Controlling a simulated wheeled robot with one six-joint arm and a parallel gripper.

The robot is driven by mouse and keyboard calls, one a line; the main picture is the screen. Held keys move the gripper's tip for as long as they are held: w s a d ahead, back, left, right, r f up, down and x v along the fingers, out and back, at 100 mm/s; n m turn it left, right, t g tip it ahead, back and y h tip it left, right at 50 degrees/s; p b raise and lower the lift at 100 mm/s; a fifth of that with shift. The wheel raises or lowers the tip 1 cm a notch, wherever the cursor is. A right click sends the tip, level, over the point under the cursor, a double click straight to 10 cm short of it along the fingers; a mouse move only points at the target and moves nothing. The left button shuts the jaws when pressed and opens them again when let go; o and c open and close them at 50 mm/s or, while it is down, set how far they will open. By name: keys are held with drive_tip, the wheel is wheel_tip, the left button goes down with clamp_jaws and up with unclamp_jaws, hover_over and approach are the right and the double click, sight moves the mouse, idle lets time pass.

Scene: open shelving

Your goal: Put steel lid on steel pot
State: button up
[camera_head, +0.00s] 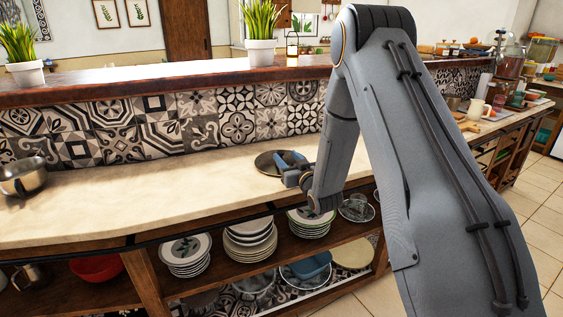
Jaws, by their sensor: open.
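A steel pot (23,177) stands on the light counter at the far left, cut by the picture's edge. Its rim faces up and no lid shows on it. A round, flat, dark grey disc (266,164), which looks like the steel lid, lies on the counter near the middle. My gripper (288,160) is open at the right side of this disc, with blue finger parts over it. The arm and gripper hide the disc's right part. I cannot tell whether the fingers touch it.
The counter (150,195) between pot and disc is clear. A tiled wall (190,118) with a wooden ledge runs behind it. Stacked plates (250,240) and bowls fill the shelf below. A cream mug (476,108) and other items stand on the right counter. Potted plants stand on the ledge.

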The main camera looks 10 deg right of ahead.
sight(283, 153)
drive_tip(key=shift+w+a+f+p, duration=0.1)
drive_tip(key=shift+w+a+p, duration=0.1)
drive_tip(key=shift+w, duration=0.75)
drive_tip(key=shift+w+a+f+p, duration=0.1)
drive_tip(key=shift+w+a+p, duration=0.05)
drive_tip(key=shift+w, duration=0.8)
drive_tip(key=shift+r, duration=0.1)
clamp_jaws()
drive_tip(key=shift+r, duration=0.15)
